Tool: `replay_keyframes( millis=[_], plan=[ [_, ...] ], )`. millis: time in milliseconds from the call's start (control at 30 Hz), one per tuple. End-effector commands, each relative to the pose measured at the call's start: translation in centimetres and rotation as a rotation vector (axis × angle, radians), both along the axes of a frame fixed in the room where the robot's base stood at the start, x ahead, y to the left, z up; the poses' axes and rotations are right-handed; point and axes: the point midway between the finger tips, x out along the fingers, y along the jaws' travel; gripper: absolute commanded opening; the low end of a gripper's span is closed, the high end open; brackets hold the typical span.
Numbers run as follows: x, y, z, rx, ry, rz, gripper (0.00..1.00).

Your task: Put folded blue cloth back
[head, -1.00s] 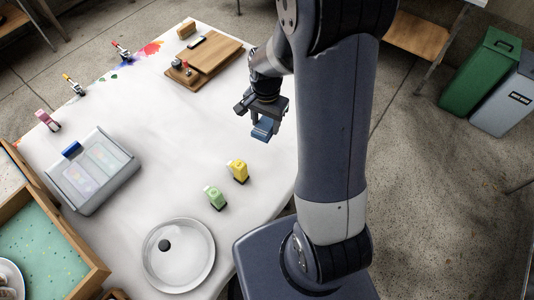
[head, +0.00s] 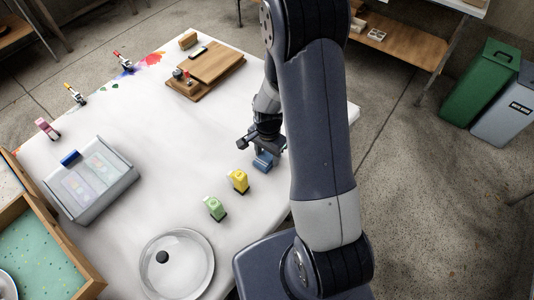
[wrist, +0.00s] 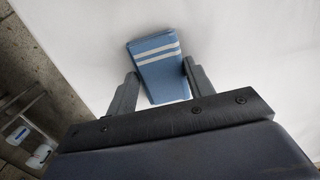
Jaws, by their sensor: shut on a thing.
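The folded blue cloth (head: 264,162) is at the right edge of the white table, beyond the yellow bottle. In the wrist view the cloth (wrist: 160,68) is blue with two white stripes, held between the two fingers. My gripper (head: 262,152) is shut on it, pointing down; the gripper also shows in the wrist view (wrist: 158,82). The cloth is at or just above the tabletop; I cannot tell if it touches.
A yellow bottle (head: 238,181) and a green bottle (head: 215,208) stand close by on the left. A round glass lid (head: 176,265), a lidded box (head: 92,180) and a wooden board (head: 207,68) are on the table (head: 165,130). The table's middle is clear.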

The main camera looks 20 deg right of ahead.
Motion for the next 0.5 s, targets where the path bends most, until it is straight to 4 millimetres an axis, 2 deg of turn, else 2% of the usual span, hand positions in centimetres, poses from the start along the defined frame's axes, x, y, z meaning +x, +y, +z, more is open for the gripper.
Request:
replay_keyframes(
  millis=[367, 400, 500],
  plan=[
    [0.03, 0.0, -0.5, 0.0, -0.001, 0.0, 0.29],
    [0.04, 0.0, -0.36, 0.0, -0.001, 0.001, 0.52],
    [0.03, 0.0, -0.32, 0.0, -0.001, 0.001, 0.6]
  ],
)
